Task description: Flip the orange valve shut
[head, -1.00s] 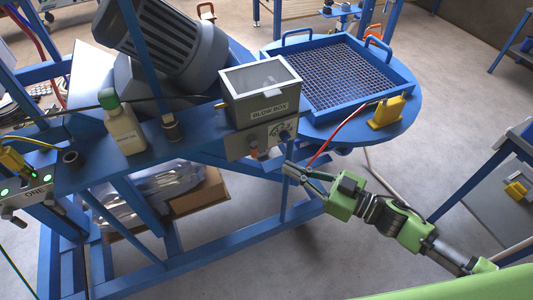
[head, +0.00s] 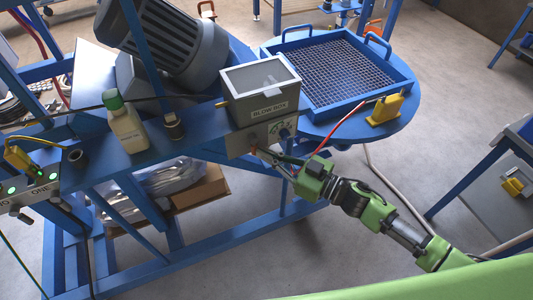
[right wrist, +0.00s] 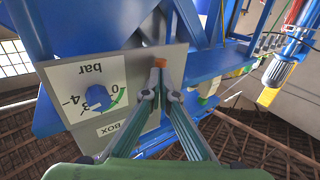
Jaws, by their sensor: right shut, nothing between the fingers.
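The orange valve (head: 254,150) is a small piece low on the front panel of the grey blow box (head: 262,92). In the right wrist view the orange valve (right wrist: 160,64) shows just beyond my fingertips, at the panel's edge. My right gripper (head: 266,153) reaches in from the right, its fingertips close to the valve. In the right wrist view the right gripper (right wrist: 163,78) is shut with nothing between its fingers. The fingers partly hide the valve, and I cannot tell whether they touch it. My left gripper is not in view.
A pressure dial with a blue knob (right wrist: 97,97) is on the same panel, left of the fingers. A blue mesh tray (head: 345,78) and a yellow block (head: 385,108) lie behind my right arm. A green-capped bottle (head: 126,124) stands left of the box.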

